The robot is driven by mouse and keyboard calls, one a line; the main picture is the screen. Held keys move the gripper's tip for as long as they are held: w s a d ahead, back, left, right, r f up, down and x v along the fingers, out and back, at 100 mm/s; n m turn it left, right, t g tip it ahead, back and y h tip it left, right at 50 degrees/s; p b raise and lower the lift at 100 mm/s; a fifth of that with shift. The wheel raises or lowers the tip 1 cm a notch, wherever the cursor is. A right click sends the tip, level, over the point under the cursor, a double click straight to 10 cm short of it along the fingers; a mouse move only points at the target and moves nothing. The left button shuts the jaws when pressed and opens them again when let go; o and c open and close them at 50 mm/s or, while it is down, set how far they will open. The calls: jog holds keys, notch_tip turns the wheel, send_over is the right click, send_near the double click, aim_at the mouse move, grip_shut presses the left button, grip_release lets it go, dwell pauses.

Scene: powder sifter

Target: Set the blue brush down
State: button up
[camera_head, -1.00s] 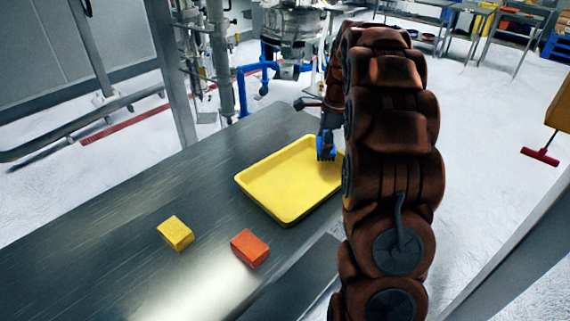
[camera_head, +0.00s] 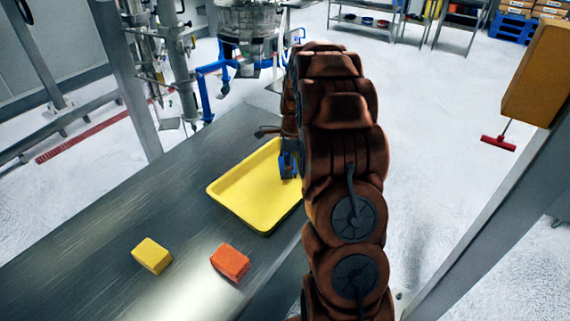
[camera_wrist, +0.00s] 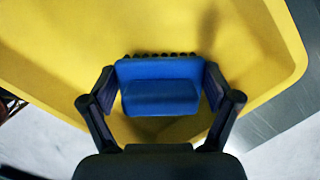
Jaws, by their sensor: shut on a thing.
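The blue brush (camera_wrist: 160,88) is between the two dark fingers of my gripper (camera_wrist: 160,98), which are shut on its sides. Its dark bristle tufts show along the far edge in the wrist view. The yellow tray (camera_wrist: 60,45) fills most of the background behind the brush. In the head view the brush (camera_head: 287,164) shows at the right rim of the yellow tray (camera_head: 225,207), partly hidden by my arm. I cannot tell whether the brush touches the tray.
The tray lies on a dark metal table (camera_head: 100,235). A yellow block (camera_head: 152,256) and an orange block (camera_head: 230,262) lie in front of it. Metal machinery with blue pipes (camera_head: 208,90) stands behind. The left part of the table is clear.

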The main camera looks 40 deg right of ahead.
jog(key=shift+f, duration=0.55)
jog(key=shift+f, duration=0.1)
jog(key=o, duration=0.9)
jog(key=shift+c, duration=0.2)
notch_tip(320, 180, up, 12)
jog(key=s+d+b, duration=0.1)
jog(key=b, duration=0.3)
jog(key=shift+d, duration=0.25)
